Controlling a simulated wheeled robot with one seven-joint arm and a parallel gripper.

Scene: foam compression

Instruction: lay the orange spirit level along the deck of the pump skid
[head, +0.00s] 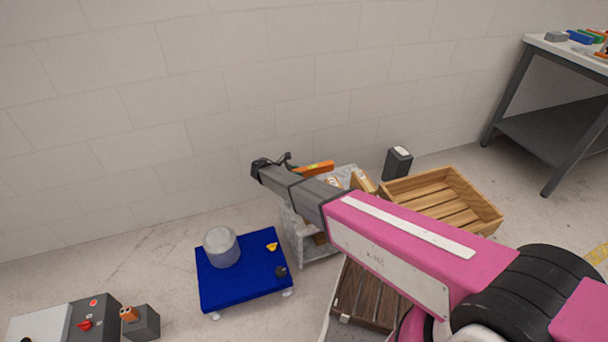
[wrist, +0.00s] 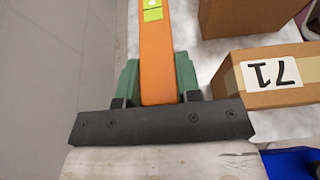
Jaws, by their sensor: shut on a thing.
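The orange spirit level (wrist: 157,55) runs up the wrist view between the green fingers of my gripper (wrist: 158,82), which is shut on it. A yellow-green vial shows near its top end. In the head view the level (head: 316,168) shows as a short orange bar over the grey stand, partly hidden by my arm. I cannot tell whether it touches the stand. The pump skid (head: 220,292) is a blue deck on the floor, left of and nearer than the stand. A pale cylinder (head: 221,246), a yellow piece (head: 272,246) and a dark knob (head: 281,272) sit on it.
A wooden crate (head: 460,188) and dark bin (head: 397,163) stand to the right. A control box (head: 92,318) is at lower left. The wall is close behind.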

